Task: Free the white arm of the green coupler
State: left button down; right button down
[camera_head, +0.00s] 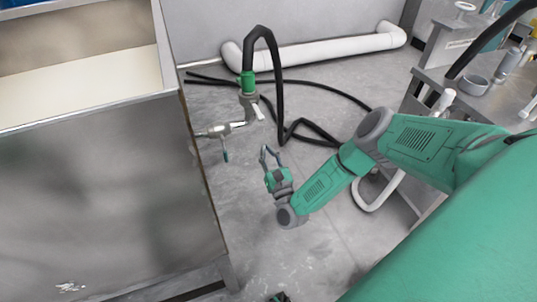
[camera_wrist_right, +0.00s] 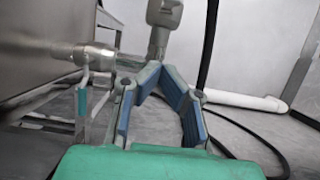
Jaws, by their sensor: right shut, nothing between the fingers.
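The green coupler (camera_head: 248,82) sits upright on a metal fitting, with a black hose (camera_head: 262,34) rising from its top. Its white arm (camera_head: 258,111) sticks out low on the right side. In the wrist view a grey fitting (camera_wrist_right: 163,14) shows at the top edge; the green part is out of that picture. My right gripper (camera_head: 270,152) is below and slightly right of the coupler in the head view, apart from the white arm. Its blue-padded fingers (camera_wrist_right: 156,70) meet at the tips, shut and empty.
A metal pipe (camera_head: 219,130) with a blue-green handle (camera_head: 225,155) joins the fitting to the large steel bin (camera_head: 100,190) on the left. Black hose loops over the floor behind. A white pipe (camera_head: 320,53) runs along the wall. A workbench (camera_head: 437,80) stands at the right.

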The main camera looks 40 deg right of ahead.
aim_at(258, 112)
jog(key=w+d+r+b, duration=0.1)
jog(key=w+r, duration=0.3)
jog(key=r, duration=0.2)
jog(key=shift+w+d, duration=0.15)
jog(key=shift+w, duration=0.2)
notch_tip(258, 112, up, 2)
jog(key=g+p, duration=0.2)
jog(key=p, duration=0.1)
jog(key=shift+s+y+p, duration=0.15)
jog(key=shift+y+p, duration=0.15)
jog(key=shift+g+p, duration=0.35)
jog(key=shift+g, duration=0.25)
jog(key=shift+f, duration=0.1)
